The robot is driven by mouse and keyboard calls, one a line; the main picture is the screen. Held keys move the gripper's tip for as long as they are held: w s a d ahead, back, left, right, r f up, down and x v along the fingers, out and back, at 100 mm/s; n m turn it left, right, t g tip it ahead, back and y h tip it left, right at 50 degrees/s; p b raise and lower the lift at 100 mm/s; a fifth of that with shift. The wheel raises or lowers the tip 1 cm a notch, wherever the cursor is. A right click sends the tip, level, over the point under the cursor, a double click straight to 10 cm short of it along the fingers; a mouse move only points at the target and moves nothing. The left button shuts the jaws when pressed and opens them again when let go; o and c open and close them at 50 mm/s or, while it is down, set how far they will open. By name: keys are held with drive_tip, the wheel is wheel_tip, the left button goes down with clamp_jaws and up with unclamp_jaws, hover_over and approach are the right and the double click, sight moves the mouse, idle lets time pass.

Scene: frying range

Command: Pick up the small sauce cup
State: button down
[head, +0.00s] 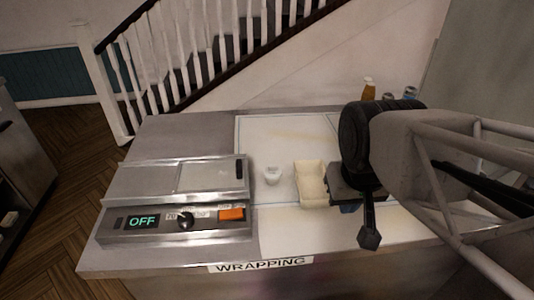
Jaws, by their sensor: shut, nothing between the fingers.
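The small sauce cup (272,175) is a small white cup standing upright on the pale work surface, just right of the metal wrapping machine. My gripper (369,238) is at the end of the arm on the right side of the head view. Its dark fingers point down, shut and empty. It is well to the right of the cup and nearer the front edge, apart from it. The cream tray lies between them in the picture. My arm hides part of the counter's right side.
Bottles (369,90) stand at the back right. The surface behind the cup is clear.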

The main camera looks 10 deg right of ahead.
idle(0.4)
drive_tip(key=shift+c, duration=0.9)
unclamp_jaws()
drive_tip(key=shift+w, duration=0.1)
drive_tip(key=w+f+m+g+y, duration=0.1)
drive_tip(key=w+f+m+y, duration=0.3)
drive_tip(key=w, duration=0.5)
drive_tip(key=w+f+m+y, duration=0.4)
drive_tip(key=w+m+y, duration=0.1)
drive_tip(key=w+m, duration=0.3)
drive_tip(key=w+a+f+m+g+y, duration=0.1)
drive_tip(key=w+f+m+y, duration=0.3)
drive_tip(key=w, duration=0.6)
drive_tip(key=shift+w+f+m+g+y, duration=0.15)
drive_tip(key=shift+w+m+g+y, duration=0.2)
drive_tip(key=shift+m, duration=0.55)
drive_tip(key=shift+s, duration=0.1)
drive_tip(key=shift+a, duration=0.15)
